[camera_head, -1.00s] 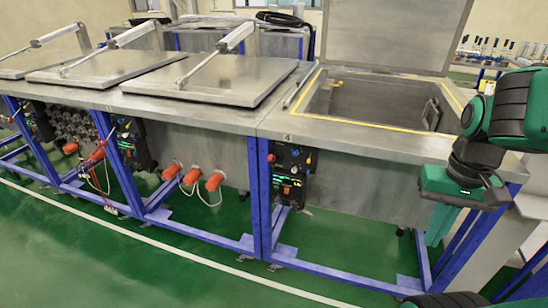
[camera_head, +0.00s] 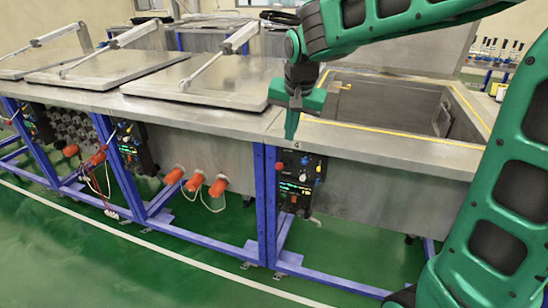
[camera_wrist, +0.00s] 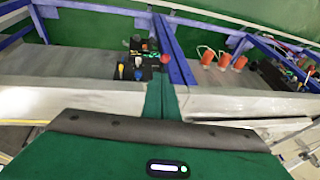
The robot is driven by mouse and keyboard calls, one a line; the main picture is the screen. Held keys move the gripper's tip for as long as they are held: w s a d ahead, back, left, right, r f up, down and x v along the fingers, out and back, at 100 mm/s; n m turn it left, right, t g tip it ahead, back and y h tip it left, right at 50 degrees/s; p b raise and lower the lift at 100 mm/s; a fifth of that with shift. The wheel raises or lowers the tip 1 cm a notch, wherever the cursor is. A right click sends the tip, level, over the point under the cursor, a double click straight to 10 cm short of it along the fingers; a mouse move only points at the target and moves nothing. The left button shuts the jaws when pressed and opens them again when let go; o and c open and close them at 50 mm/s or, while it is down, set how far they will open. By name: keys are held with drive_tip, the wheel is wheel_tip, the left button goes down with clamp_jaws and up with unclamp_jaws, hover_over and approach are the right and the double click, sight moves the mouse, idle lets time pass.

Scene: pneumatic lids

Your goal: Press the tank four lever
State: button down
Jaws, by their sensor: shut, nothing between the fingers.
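The tank four control panel (camera_head: 300,178) is a black box on the front of the open tank, below the tank's rim. It carries small coloured knobs and lit green displays. In the wrist view the panel (camera_wrist: 143,58) appears with a yellow-tipped stick (camera_wrist: 121,71), a blue-tipped one (camera_wrist: 138,73) and a red knob (camera_wrist: 164,59). I cannot tell which is the lever. My gripper (camera_head: 291,135) is shut and empty, pointing down near the rim above the panel. In the wrist view its fingers (camera_wrist: 161,95) are together beside the panel, with no clear contact.
Tank four's steel basin (camera_head: 390,104) is open, its raised lid (camera_head: 440,50) partly hidden by my arm. Closed lids (camera_head: 215,80) cover the tanks to the left. Blue legs (camera_head: 265,200) stand beside the panel. Orange-capped fittings (camera_head: 217,187) project left of it. The green floor in front is clear.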

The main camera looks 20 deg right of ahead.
drive_tip(key=shift+w+a, duration=0.45)
drive_tip(key=shift+a, duration=0.05)
approach(280, 164)
drive_tip(key=x, duration=0.6)
drive_tip(key=shift+f, duration=0.3)
drive_tip(key=shift+f, duration=0.1)
